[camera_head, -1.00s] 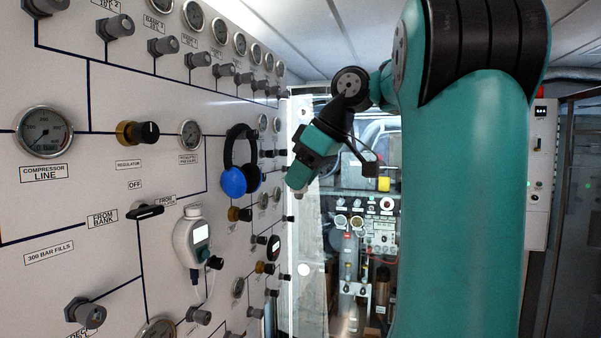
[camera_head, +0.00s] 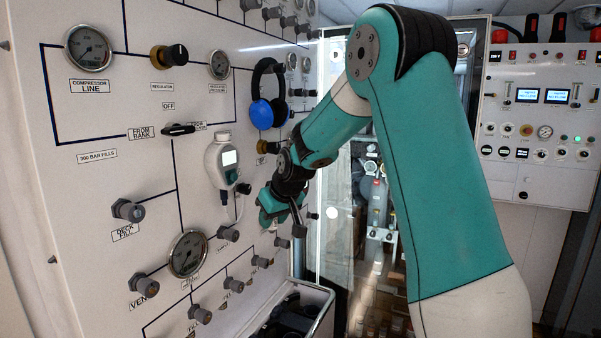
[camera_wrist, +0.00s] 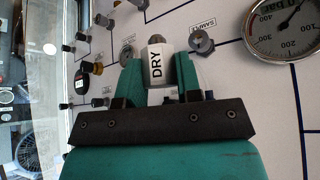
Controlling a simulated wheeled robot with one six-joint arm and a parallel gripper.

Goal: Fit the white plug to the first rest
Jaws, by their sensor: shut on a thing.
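My gripper (camera_wrist: 158,75) is shut on a white plug (camera_wrist: 156,66) marked DRY, held upright between its two teal fingers in the wrist view. The panel lies behind it, and a grey fitting (camera_wrist: 201,41) labelled SAMPLE sits just to the right of the plug. In the head view my gripper (camera_head: 268,212) is close to the panel, right of the white handheld meter (camera_head: 221,165). The plug itself is hidden there. I cannot tell which fitting is the first rest.
Blue and black headphones (camera_head: 262,107) hang on the panel above my gripper. Several grey fittings and a gauge (camera_head: 187,254) stick out lower down. A dark bin with a metal rail (camera_head: 315,290) stands below. A large gauge (camera_wrist: 290,25) is at the wrist view's upper right.

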